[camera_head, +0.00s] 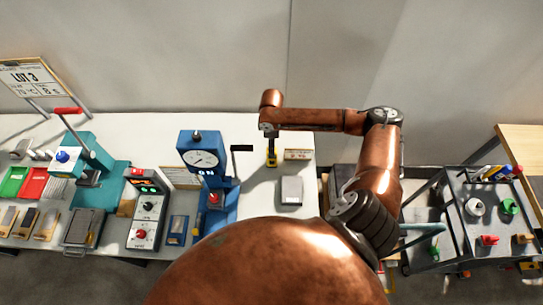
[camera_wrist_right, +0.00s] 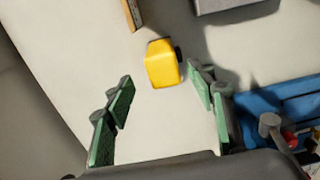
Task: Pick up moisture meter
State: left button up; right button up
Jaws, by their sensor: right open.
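A yellow block-shaped thing with a dark side, which I take for the moisture meter (camera_head: 271,158), stands on the white table just under my right gripper (camera_head: 268,132). In the right wrist view the yellow thing (camera_wrist_right: 162,64) lies ahead of the fingertips, in line with the gap between them. The right gripper (camera_wrist_right: 163,92) is open with its green-padded fingers apart, and nothing is between them. Whether it has any markings cannot be told. My left gripper is not in view.
A grey box (camera_head: 291,190) and a small sign (camera_head: 298,154) are close by on the right. A blue gauge stand (camera_head: 203,160) stands to the left. A dark cart (camera_head: 480,230) with several items is at the far right.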

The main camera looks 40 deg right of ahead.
jog(key=f, duration=0.3)
jog(key=shift+s+a+f, duration=0.15)
jog(key=shift+a+f, duration=0.05)
jog(key=shift+f, duration=0.2)
jog(key=shift+d+f, duration=0.1)
jog(key=shift+f, duration=0.4)
jog(key=c, duration=0.8)
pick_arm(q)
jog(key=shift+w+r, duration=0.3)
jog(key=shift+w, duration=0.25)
pick_arm(e)
grip_shut()
jog(key=shift+r, duration=0.1)
